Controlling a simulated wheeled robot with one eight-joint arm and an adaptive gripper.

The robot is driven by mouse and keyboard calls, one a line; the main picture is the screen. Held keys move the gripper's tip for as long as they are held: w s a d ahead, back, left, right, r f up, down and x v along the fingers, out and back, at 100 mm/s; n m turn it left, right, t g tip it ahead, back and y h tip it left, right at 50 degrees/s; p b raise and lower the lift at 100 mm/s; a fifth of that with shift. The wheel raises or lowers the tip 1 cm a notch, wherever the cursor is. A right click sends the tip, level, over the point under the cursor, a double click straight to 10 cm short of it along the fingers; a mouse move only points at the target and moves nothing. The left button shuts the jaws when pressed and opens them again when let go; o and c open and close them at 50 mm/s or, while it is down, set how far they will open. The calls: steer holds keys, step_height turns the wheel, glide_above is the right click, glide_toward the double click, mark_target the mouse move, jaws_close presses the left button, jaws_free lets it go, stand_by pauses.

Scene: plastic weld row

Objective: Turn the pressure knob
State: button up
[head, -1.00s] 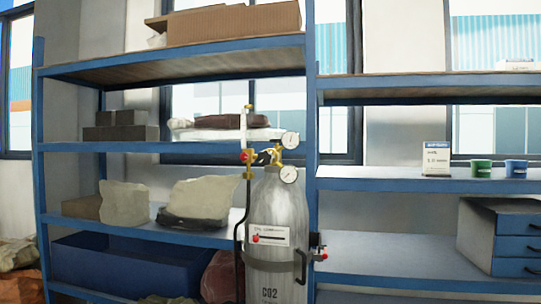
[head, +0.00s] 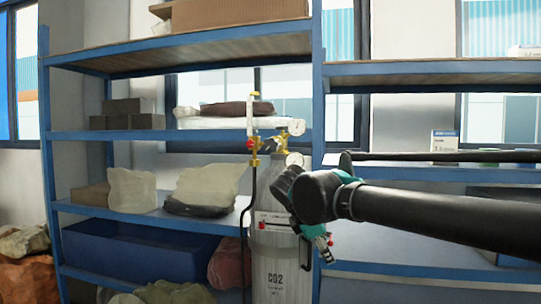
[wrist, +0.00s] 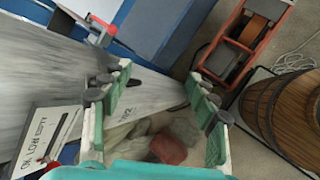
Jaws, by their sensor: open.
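A grey CO2 cylinder (head: 275,262) stands in front of the shelves, with a brass regulator (head: 272,146) and two round gauges (head: 295,160) on top. A small red knob (head: 250,145) sits at the left of the brass fittings; I cannot tell whether it is the pressure knob. My gripper (wrist: 157,75) is open and empty, with two teal-padded fingers apart. In the head view my wrist overlaps the cylinder's right side, below the gauges. In the wrist view the cylinder (wrist: 45,75) is left of and behind the fingers. The regulator is outside the wrist view.
Blue shelves (head: 95,137) hold boxes and sacks. A red-and-black clamp (wrist: 98,28) is beside the cylinder. A white label with a red part (wrist: 38,140) is on its body. A wooden barrel (wrist: 285,110) and a red-framed box (wrist: 245,40) stand on the floor at right.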

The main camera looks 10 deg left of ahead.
steer(key=s+a+r+n+t, duration=0.2)
steer(key=a+r+n, duration=0.3)
steer(key=r, duration=0.4)
steer(key=s+a+r+n+t, duration=0.2)
steer(key=s+a+r+n, duration=0.15)
steer(key=a+r, duration=0.4)
steer(key=n+t+y, duration=0.2)
steer(key=n+t, duration=0.1)
steer(key=n, duration=0.5)
glide_toward(270, 145)
steer(key=shift+m, duration=0.25)
steer(key=x, duration=1)
steer(key=shift+w+f, duration=0.1)
steer(key=shift+w, duration=0.15)
steer(key=shift+c, duration=0.2)
steer(key=c, duration=1.1)
